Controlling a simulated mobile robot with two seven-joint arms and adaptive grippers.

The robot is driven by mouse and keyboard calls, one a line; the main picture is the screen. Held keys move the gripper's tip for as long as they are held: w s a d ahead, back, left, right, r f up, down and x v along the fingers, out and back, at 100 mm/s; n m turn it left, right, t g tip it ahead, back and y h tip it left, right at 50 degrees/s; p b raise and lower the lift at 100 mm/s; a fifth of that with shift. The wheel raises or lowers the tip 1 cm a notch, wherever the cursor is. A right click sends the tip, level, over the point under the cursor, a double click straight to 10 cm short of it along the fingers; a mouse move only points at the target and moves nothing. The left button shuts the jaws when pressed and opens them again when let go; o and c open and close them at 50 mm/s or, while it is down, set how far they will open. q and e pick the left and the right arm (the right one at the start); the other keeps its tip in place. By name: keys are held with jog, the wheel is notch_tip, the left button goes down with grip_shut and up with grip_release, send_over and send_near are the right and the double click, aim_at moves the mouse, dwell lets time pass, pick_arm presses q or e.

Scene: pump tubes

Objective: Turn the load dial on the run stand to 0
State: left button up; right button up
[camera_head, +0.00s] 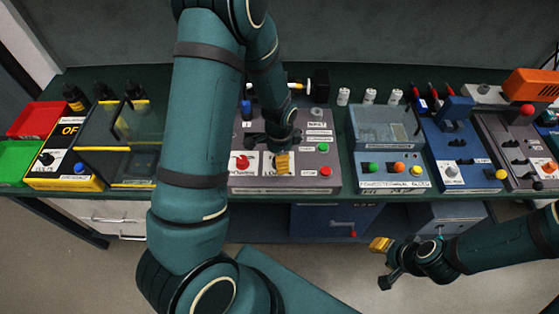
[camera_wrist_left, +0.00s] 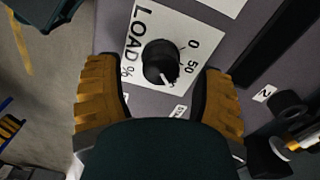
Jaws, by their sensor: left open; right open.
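The load dial (camera_wrist_left: 158,58) is a round black knob on a white plate lettered LOAD %, with marks 0 and 50. Its white pointer line is turned away from the 0, past the 50 mark. In the head view my left gripper (camera_head: 283,161) is over the grey run stand (camera_head: 305,181) and hides the dial. My right gripper (camera_head: 384,262) is open and empty in front of the bench.
On the run stand a red knob (camera_head: 242,162) is left of the gripper, and green (camera_head: 323,147) and red (camera_head: 326,171) buttons are right. A grey-blue box (camera_head: 386,125) and a blue device (camera_head: 455,140) stand farther right. Clear floor lies below my right gripper.

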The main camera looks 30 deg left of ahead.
pick_arm(q)
jog(key=shift+f, duration=0.95)
grip_shut()
